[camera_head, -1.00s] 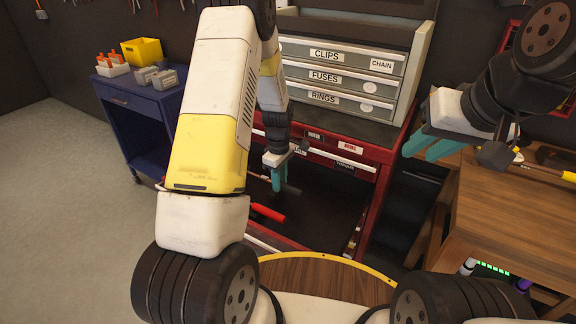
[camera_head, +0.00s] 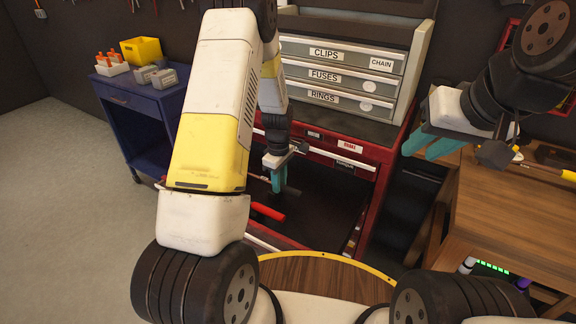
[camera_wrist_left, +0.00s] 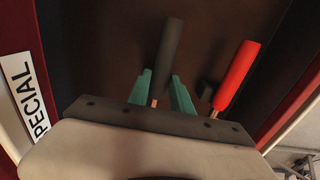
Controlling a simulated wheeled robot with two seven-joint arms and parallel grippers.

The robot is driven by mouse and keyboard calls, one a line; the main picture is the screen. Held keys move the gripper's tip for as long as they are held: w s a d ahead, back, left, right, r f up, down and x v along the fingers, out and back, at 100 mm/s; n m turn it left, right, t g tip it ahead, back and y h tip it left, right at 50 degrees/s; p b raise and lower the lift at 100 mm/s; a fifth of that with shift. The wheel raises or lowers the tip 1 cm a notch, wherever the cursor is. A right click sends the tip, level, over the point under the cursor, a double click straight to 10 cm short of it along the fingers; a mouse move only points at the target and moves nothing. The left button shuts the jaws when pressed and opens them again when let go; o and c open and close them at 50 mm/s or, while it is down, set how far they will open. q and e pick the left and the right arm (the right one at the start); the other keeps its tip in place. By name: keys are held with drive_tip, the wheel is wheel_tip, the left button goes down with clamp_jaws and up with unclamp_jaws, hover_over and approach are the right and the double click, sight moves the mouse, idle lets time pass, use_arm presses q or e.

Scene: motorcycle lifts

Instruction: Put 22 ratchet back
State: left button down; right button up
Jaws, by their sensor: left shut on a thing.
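My left gripper (camera_head: 279,178) is low over the dark open drawer (camera_head: 320,205) of the red cabinet. Its teal fingers are shut on a dark-handled tool (camera_wrist_left: 170,50), seemingly the ratchet, near a copper-coloured part at the handle's end. The tool's head is hidden by the gripper, and no size mark is readable. A red-handled tool (camera_wrist_left: 236,76) lies beside it in the left wrist view; its red handle (camera_head: 267,212) also shows in the head view. My right gripper (camera_head: 428,147) is open and empty, by the wooden table at right.
A grey drawer unit (camera_head: 345,75) labelled CLIPS, FUSES and RINGS stands on the red cabinet (camera_head: 375,185). The cabinet's walls border the drawer closely. A wooden table (camera_head: 510,220) is at right, a blue cart (camera_head: 140,105) at left. The floor at left is clear.

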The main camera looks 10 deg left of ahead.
use_arm(q)
drive_tip(key=c, duration=1.1)
unclamp_jaws()
drive_tip(key=shift+r, duration=4.1)
drive_tip(key=s+r+m+t+h, duration=0.1)
drive_tip(key=s+r+m, duration=0.15)
drive_tip(key=r, duration=0.35)
drive_tip(key=s+d+r+m+t, duration=0.1)
drive_tip(key=s+r+m, duration=0.15)
drive_tip(key=r, duration=0.35)
drive_tip(key=s+r+m+t+h, duration=0.1)
drive_tip(key=s+r, duration=0.3)
drive_tip(key=r, duration=0.2)
drive_tip(key=s+r+m+t, duration=0.1)
drive_tip(key=s+r+m, duration=0.1)
drive_tip(key=s, duration=0.3)
drive_tip(key=s+r+m+t, duration=0.1)
drive_tip(key=s+r+m, duration=0.2)
drive_tip(key=s, duration=0.2)
drive_tip(key=s+d+r+m+t, duration=0.1)
drive_tip(key=s+r+m, duration=0.2)
drive_tip(key=s, duration=0.2)
drive_tip(key=shift+s+m, duration=0.1)
drive_tip(key=shift+m, duration=0.2)
